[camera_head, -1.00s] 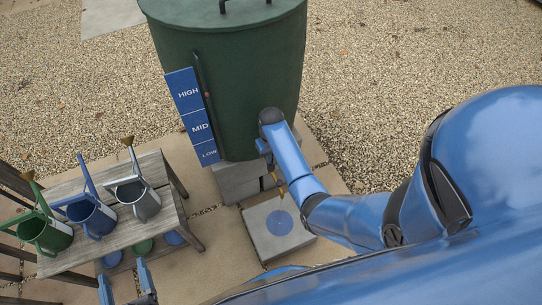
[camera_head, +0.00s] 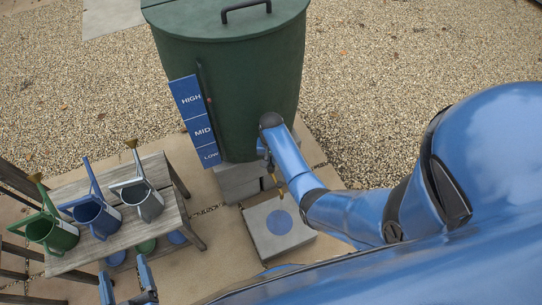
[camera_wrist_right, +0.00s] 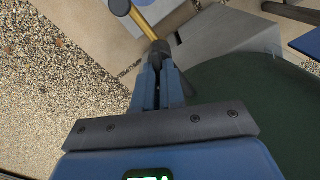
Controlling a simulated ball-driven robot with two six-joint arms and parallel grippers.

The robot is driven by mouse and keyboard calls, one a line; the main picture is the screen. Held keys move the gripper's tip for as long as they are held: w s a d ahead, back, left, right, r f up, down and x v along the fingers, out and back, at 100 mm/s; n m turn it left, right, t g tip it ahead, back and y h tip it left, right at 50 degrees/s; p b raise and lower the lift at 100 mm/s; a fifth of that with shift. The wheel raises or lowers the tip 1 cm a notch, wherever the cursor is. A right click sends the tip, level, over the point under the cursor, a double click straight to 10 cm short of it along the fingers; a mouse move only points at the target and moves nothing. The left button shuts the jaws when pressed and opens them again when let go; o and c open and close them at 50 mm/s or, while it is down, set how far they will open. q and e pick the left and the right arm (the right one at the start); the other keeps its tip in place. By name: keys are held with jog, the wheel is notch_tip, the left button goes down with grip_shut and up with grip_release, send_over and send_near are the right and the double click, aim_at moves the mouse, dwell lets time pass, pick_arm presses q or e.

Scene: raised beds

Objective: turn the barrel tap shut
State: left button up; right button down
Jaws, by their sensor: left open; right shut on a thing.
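The barrel (camera_head: 245,90) is dark green and stands on grey blocks. Its brass tap (camera_head: 278,184) sticks out low on the front, partly hidden by my right arm. In the right wrist view the brass tap (camera_wrist_right: 145,24) runs up and left from a dark grey fitting. My right gripper (camera_wrist_right: 160,72) is shut on the dark tap handle (camera_wrist_right: 160,50), its two blue fingers close together. The same gripper (camera_head: 266,158) is mostly hidden behind its own arm in the head view. My left gripper (camera_head: 126,282) is open and empty at the bottom left, well away from the tap.
A blue HIGH/MID/LOW gauge board (camera_head: 202,130) stands beside the barrel. A paving slab with a blue disc (camera_head: 279,222) lies below the tap. Green (camera_head: 52,234), blue (camera_head: 97,216) and grey (camera_head: 142,200) watering cans stand on a wooden bench (camera_head: 150,230) at the left.

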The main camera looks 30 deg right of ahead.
jog(key=m+p, duration=0.1)
jog(key=m, duration=0.2)
jog(key=shift+r+m, duration=0.15)
jog(key=shift+m, duration=0.25)
jog(key=m+p, duration=0.1)
jog(key=m, duration=0.1)
jog(key=shift+m, duration=0.3)
jog(key=m+p, duration=0.1)
jog(key=m, duration=0.5)
jog(key=shift+p, duration=0.3)
jog(key=c, duration=1.2)
grip_release()
jog(key=shift+w+r+p, duration=0.1)
jog(key=shift+r+p, duration=0.2)
jog(key=shift+r, duration=0.25)
notch_tip(320, 180, up, 9)
jog(key=shift+r+p, duration=0.2)
jog(key=shift+p, duration=0.8)
